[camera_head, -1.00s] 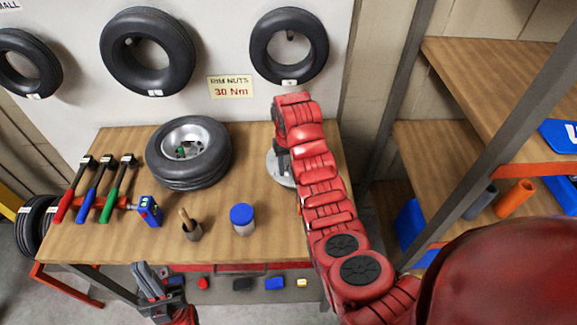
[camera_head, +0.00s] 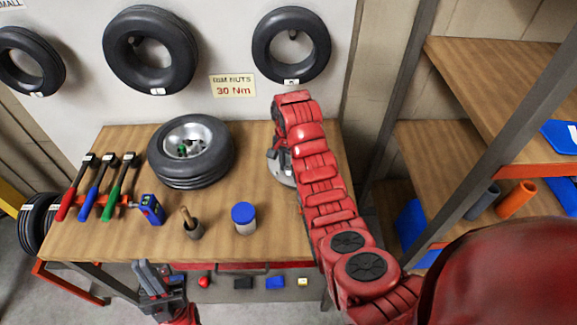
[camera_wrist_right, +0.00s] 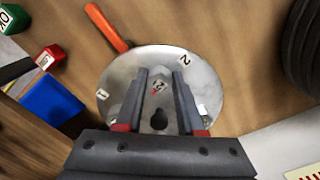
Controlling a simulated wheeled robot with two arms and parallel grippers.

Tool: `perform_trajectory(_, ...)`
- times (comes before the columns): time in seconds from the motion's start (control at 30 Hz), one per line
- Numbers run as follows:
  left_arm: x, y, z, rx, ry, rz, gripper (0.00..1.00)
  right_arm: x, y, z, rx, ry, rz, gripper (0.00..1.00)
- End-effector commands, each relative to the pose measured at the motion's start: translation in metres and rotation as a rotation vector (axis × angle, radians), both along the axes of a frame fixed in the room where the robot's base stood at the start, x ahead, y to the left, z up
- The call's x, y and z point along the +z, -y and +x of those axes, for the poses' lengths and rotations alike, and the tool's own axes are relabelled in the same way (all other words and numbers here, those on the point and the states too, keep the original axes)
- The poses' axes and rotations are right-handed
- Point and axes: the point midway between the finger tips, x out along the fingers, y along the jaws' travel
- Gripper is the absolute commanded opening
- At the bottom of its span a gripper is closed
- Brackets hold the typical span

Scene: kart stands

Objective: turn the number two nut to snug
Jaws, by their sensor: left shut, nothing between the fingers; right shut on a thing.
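A round grey metal plate (camera_wrist_right: 128,110) lies on the bench under my right gripper (camera_wrist_right: 160,74). It also shows in the head view (camera_head: 278,172), partly hidden by my right arm. The plate carries small white number tags; one reading 2 (camera_wrist_right: 186,60) is just right of the fingertips. Another tag with red marks (camera_wrist_right: 158,85) shows between the fingers, above a dark keyhole-shaped hole. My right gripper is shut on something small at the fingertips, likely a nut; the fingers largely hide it. My left gripper (camera_head: 150,278) is shut and empty in front of the bench.
An orange handle (camera_wrist_right: 107,27) lies beside the plate. A shelf rack (camera_head: 480,190) is close on the right.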

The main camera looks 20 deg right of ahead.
Motion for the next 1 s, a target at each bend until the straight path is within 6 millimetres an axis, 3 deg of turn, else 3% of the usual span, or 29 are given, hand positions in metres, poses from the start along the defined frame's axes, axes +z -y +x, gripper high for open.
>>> perform_trajectory(0.4, -0.0007, 0.0000, 0.0000, 0.000, 0.000, 0.000, 0.00, 0.0003, -0.0003, 0.0011, -0.170, 0.001, -0.001, 0.00)
perform_trajectory(0.9, -0.0008, 0.0000, 0.0000, 0.000, 0.000, 0.000, 0.00, 0.0001, -0.0004, 0.0011, -0.189, 0.001, -0.001, 0.00)
perform_trajectory(0.93, -0.0008, 0.0000, 0.0000, 0.000, 0.000, 0.000, 0.00, 0.0001, -0.0004, 0.0011, -0.189, 0.001, -0.001, 0.39)
perform_trajectory(1.0, -0.0008, 0.0000, -0.0001, 0.000, 0.000, 0.000, 0.00, 0.0001, -0.0004, 0.0011, -0.189, 0.001, -0.001, 0.52)
